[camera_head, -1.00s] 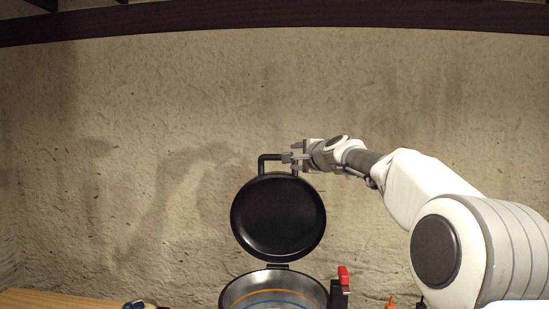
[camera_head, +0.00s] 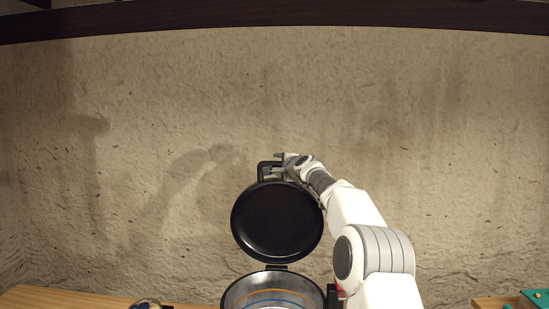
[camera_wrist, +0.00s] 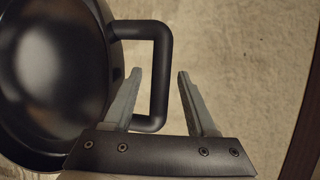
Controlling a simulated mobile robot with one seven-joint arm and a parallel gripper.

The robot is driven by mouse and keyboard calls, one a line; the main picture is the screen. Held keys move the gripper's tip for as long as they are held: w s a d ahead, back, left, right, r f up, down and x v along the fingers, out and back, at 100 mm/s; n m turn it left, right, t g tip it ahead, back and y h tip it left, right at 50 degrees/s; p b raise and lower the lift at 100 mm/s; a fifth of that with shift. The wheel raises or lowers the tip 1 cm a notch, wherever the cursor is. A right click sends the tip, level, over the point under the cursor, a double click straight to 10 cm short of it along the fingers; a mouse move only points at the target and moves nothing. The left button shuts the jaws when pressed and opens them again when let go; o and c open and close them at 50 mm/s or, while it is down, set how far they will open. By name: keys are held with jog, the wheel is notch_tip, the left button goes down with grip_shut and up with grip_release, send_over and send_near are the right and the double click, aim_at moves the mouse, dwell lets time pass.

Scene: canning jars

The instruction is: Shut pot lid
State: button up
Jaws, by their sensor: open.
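The black pot lid (camera_head: 277,222) stands raised on its hinge above the metal pot (camera_head: 240,290), its dark inner face toward the head camera. Its square loop handle (camera_head: 262,172) is at the top. The lid (camera_wrist: 50,75) and handle (camera_wrist: 163,60) also show in the wrist view. My gripper (camera_head: 279,163) is at the handle's upper right. In the wrist view my gripper (camera_wrist: 158,85) is open, with the handle's outer bar between its two fingers. I cannot tell whether either finger touches it. The pot's lower part is out of the picture.
A wooden counter (camera_head: 70,299) runs along the bottom left, with a small dark item (camera_head: 146,304) on it. A green item (camera_head: 538,298) lies at the far right. A rough wall (camera_head: 430,130) stands behind. My arm hides the area right of the pot.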

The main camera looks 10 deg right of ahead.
aim_at(274, 185)
jog(key=shift+p+x, duration=1.35)
jog(key=shift+x, duration=0.15)
jog(key=shift+w+a+f, duration=0.1)
jog(key=shift+w, duration=0.2)
grip_shut()
